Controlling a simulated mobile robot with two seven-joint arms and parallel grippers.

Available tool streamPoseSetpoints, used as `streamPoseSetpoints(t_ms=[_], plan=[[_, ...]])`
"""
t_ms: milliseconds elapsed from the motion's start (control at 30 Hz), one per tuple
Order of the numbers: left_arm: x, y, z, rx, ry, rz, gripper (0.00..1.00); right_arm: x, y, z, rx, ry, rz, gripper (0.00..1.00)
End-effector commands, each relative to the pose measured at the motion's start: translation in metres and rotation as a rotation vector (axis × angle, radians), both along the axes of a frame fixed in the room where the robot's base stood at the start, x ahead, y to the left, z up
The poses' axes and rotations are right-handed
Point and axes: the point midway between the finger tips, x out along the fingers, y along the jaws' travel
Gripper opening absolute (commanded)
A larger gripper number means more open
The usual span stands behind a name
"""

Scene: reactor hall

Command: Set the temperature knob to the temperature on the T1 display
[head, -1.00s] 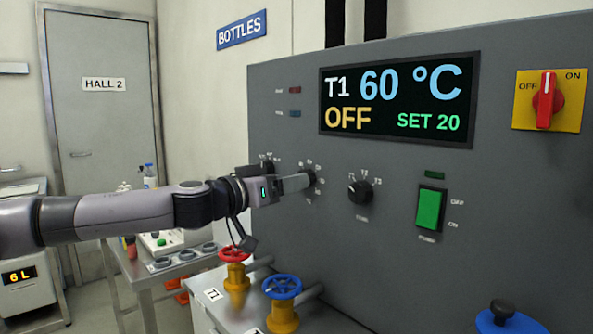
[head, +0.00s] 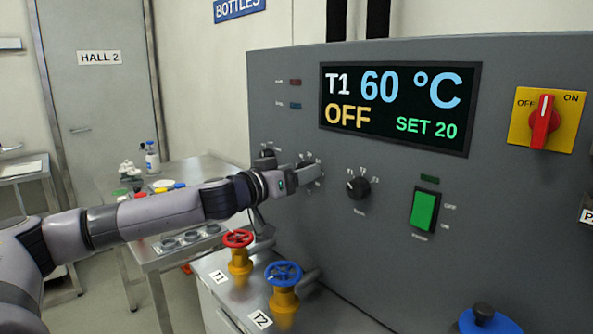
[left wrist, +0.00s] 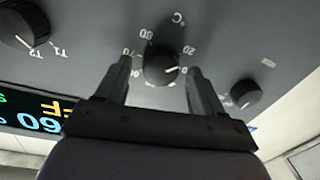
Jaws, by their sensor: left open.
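The display (head: 400,108) on the grey panel reads T1 60 °C, OFF and SET 20. My left gripper (head: 310,174) is at the panel below and left of the display, over the temperature knob, which it largely hides in the head view. In the left wrist view the black temperature knob (left wrist: 161,66) sits between the two open fingers of my left gripper (left wrist: 158,70), with a gap visible beside it. Its white pointer aims right, near a partly hidden number below the 20; 70 and 80 show on the other side. My right gripper is not in view.
A selector knob (head: 358,187) marked T1, T2, T3 is right of my gripper. Further right are a green switch (head: 425,210) and a red OFF/ON switch (head: 541,122). A red valve (head: 238,239) and a blue valve (head: 283,273) stand below. Another knob (left wrist: 245,93) is close by.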

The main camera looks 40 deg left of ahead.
Motion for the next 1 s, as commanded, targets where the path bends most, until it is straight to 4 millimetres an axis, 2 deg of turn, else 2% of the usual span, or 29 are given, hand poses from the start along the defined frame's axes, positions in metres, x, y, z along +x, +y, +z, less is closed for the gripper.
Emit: streamPoseSetpoints(t_ms=[67, 233, 267, 667, 1000], plan=[[0.000, 0.000, 0.000, 0.000, 0.000, 0.000, 0.68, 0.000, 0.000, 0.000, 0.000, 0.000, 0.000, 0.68], [0.000, 0.000, 0.000, -0.001, 0.000, 0.000, 0.16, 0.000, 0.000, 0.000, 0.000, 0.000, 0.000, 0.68], [0.000, 0.000, 0.000, -0.001, 0.000, 0.000, 0.12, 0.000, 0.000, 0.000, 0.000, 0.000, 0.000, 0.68], [0.000, 0.000, -0.001, 0.062, -0.006, 0.001, 0.12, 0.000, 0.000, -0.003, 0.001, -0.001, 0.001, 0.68], [0.000, -0.001, -0.002, 0.315, -0.027, 0.001, 0.12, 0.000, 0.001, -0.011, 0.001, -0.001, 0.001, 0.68]])
